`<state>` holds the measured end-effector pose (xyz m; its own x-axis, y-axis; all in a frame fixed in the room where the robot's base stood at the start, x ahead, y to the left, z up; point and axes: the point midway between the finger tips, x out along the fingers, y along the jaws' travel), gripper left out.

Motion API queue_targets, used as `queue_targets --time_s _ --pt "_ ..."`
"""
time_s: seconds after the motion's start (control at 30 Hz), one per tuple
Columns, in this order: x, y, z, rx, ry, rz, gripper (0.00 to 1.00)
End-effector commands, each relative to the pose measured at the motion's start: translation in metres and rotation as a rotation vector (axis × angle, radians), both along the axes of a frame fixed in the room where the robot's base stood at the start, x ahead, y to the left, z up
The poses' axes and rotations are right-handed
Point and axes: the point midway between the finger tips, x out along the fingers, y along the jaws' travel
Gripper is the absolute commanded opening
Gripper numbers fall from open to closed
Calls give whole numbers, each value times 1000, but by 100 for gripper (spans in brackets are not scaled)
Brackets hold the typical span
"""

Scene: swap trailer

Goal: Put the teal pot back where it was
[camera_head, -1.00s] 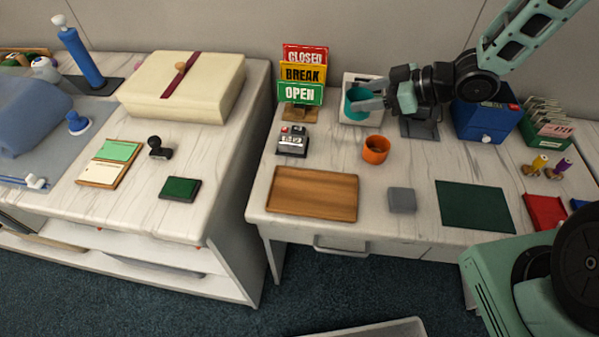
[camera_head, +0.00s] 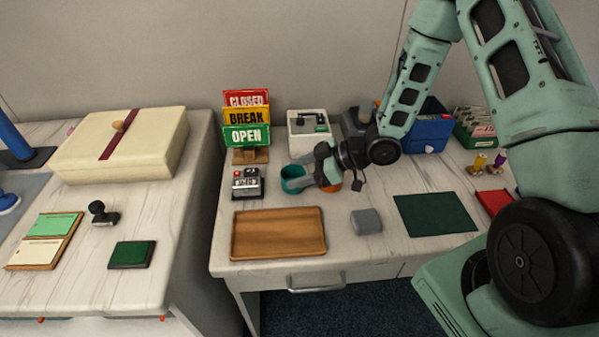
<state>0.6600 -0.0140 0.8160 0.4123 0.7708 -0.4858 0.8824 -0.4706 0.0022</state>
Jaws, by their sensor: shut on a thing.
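The teal pot (camera_head: 291,186) is in the head view, on the right-hand desk, in front of the white device (camera_head: 305,147) and to the right of the small grey stamp device. My gripper (camera_head: 306,178) is shut on the pot's right side. I cannot tell whether the pot's base touches the desk. An orange pot (camera_head: 332,187) stands just to the right, partly hidden behind my gripper.
A sign stand (camera_head: 247,120) is behind left. A blue box (camera_head: 428,128) is behind right. Bare desk shows between the pots and the tray.

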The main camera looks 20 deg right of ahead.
Motion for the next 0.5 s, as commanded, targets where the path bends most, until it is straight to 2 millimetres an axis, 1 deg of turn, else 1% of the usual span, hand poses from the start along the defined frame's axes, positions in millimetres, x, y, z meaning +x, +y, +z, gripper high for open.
queue_targets --time_s 0.23,0.37,0.4,0.43,0.47,0.5 --pt "0 0 -1 -1 -1 0 33" --pt "0 0 -5 0 -1 0 33" --pt "0 0 -4 -1 -1 0 63" --pt "0 0 -4 -1 -1 0 72" --pt "0 0 -4 -1 -1 0 77" --pt "0 0 -4 -1 -1 0 77"
